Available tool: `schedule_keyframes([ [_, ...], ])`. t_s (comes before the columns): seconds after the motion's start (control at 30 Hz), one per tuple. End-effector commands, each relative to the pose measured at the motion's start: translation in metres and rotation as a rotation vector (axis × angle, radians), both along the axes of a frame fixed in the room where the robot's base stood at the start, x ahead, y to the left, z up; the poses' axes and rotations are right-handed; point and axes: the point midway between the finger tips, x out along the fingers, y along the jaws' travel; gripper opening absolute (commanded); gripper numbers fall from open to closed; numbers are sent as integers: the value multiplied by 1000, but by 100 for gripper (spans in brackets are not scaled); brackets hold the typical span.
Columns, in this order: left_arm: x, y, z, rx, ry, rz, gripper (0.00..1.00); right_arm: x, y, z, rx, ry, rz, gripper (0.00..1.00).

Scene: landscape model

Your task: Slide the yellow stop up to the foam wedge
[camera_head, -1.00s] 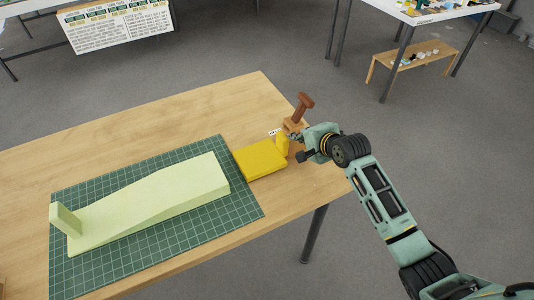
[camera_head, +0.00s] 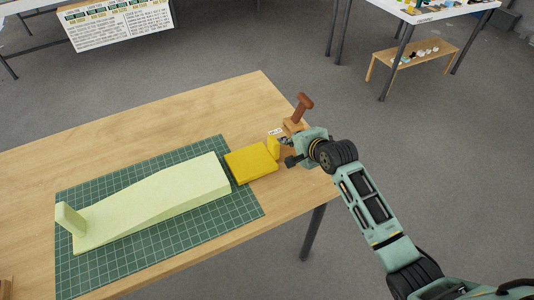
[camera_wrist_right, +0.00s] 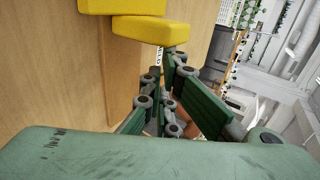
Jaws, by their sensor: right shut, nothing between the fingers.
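The pale green foam wedge (camera_head: 155,200) lies on a green gridded cutting mat (camera_head: 110,265), with an upright end piece at its left. The yellow stop (camera_head: 250,163) is a flat block with a small upright tab at its right; its left part lies over the mat edge, close to the wedge's right end. I cannot tell if they touch. My right gripper (camera_head: 284,142) is shut and empty at the tab. In the right wrist view the yellow stop (camera_wrist_right: 150,32) is just beyond the fingers (camera_wrist_right: 172,68). My left gripper is not in view.
A brown-handled wooden tool (camera_head: 300,110) stands just behind my right gripper, near the right edge of the wooden table (camera_head: 180,115). The table behind the mat is clear. A low wooden bench (camera_head: 415,60) and other tables stand farther off.

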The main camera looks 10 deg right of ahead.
Motion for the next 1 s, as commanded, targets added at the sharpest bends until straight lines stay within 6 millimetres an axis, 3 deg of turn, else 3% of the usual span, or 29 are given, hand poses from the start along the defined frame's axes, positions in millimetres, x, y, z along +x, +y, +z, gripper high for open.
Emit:
schedule_keyframes([
  [1.0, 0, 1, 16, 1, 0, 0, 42, -9, 25, -1, 1, 1, 2, 0],
])
